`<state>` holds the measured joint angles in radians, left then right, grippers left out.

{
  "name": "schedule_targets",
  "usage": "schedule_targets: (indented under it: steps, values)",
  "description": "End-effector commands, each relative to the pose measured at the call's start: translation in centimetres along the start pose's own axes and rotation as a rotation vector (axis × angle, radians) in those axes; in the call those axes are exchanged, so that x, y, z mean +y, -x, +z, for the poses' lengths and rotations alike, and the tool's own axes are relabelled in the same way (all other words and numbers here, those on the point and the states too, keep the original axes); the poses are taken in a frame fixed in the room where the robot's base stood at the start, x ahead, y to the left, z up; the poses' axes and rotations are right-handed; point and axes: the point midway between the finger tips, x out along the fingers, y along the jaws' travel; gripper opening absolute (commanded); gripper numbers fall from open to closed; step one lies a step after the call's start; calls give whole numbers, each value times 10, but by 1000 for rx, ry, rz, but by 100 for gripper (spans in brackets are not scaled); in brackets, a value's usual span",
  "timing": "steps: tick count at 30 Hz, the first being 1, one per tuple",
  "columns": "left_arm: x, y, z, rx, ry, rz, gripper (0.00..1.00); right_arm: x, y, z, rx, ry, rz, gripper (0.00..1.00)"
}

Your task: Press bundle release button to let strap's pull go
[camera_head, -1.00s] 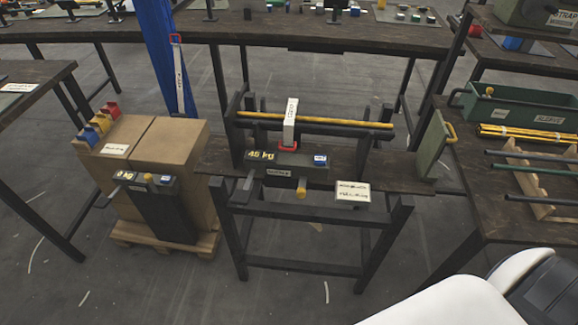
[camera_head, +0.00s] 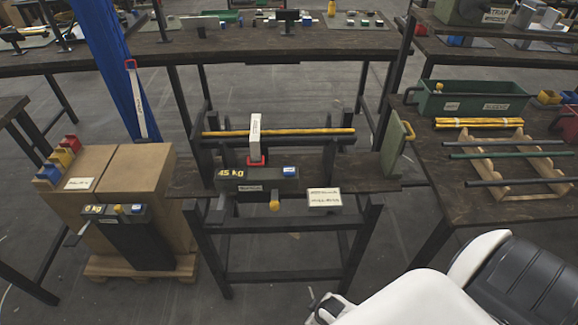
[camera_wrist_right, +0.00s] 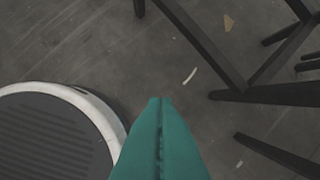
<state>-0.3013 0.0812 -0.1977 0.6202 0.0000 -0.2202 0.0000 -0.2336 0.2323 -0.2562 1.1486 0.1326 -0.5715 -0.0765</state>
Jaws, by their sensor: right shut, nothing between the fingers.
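A yellow rod bundle (camera_head: 300,132) lies across the dark stand in the middle of the head view. A white upright strap (camera_head: 255,135) crosses it, ending in a red piece (camera_head: 257,162) at a dark tensioner box (camera_head: 258,186). The box's display (camera_head: 230,173) reads 45 kg. A yellow knob (camera_head: 275,206) sticks out low on its front; I cannot tell for sure whether it is the release button. My right gripper (camera_wrist_right: 160,101), with teal fingers, is shut and empty over bare floor in the right wrist view. My left gripper is not in view.
A second unit (camera_head: 118,213) reading 0 kg stands at cardboard boxes (camera_head: 150,165) on a pallet. A white label (camera_head: 324,197) sits at the stand's front. The right bench (camera_head: 440,195) holds a green bin (camera_head: 470,99) and racked rods. Floor before the stand is clear.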

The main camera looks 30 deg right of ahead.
Motion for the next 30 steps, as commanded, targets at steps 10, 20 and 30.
schedule_targets:
  steps: [10, 20, 30]
  values:
    - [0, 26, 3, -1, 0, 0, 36, -19, 151, 175, -197, 193, 38, 0]
    - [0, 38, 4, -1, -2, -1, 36, -57, 250, 279, -353, 498, 22, 0]
    - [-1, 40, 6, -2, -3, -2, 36, -194, 297, 353, -448, 624, -135, 0]
